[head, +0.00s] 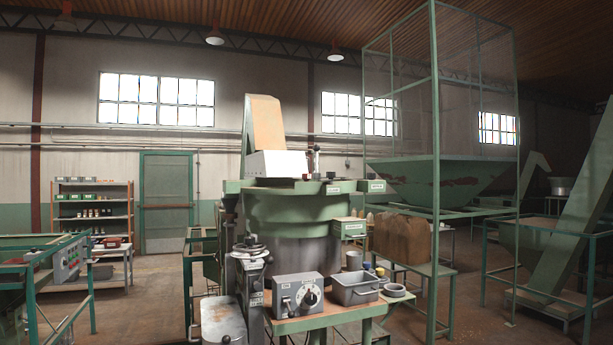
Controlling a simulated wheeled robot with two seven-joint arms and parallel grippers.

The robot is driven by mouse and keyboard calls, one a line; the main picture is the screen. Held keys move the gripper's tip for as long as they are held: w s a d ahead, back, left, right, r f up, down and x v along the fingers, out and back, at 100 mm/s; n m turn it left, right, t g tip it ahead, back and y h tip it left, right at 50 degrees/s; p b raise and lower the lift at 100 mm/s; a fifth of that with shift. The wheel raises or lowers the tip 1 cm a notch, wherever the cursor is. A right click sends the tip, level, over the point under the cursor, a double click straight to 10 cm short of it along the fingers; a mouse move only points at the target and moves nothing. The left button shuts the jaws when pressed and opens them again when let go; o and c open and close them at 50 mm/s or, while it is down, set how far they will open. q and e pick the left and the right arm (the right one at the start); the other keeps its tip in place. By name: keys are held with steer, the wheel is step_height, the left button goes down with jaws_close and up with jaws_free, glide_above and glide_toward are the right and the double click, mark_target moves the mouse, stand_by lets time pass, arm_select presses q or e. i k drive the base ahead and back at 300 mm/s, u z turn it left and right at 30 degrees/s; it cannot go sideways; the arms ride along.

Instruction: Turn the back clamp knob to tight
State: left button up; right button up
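A green round hopper machine (292,207) with a dull metal lower drum (300,251) stands in the middle of the head view. Small dark knob-like parts show along its top rim, one near the middle (330,175) and one at the right (371,175). Small white labels sit on the rim below them, too small to read. I cannot tell which part is the back clamp knob, or how it is turned. A white box (276,164) and an upright lever (317,158) stand on top. Neither of my grippers is in view.
In front are a grey control box (299,295) with a dial, a grey bin (354,289) and a roll (394,290) on a small table. A green-framed mesh hopper (437,180) stands right, a control bench (67,262) left. Floor (140,305) is open at left.

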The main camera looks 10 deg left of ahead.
mark_target(331, 175)
steer(key=u, duration=0.45)
steer(key=i, duration=1.25)
steer(key=z, duration=0.55)
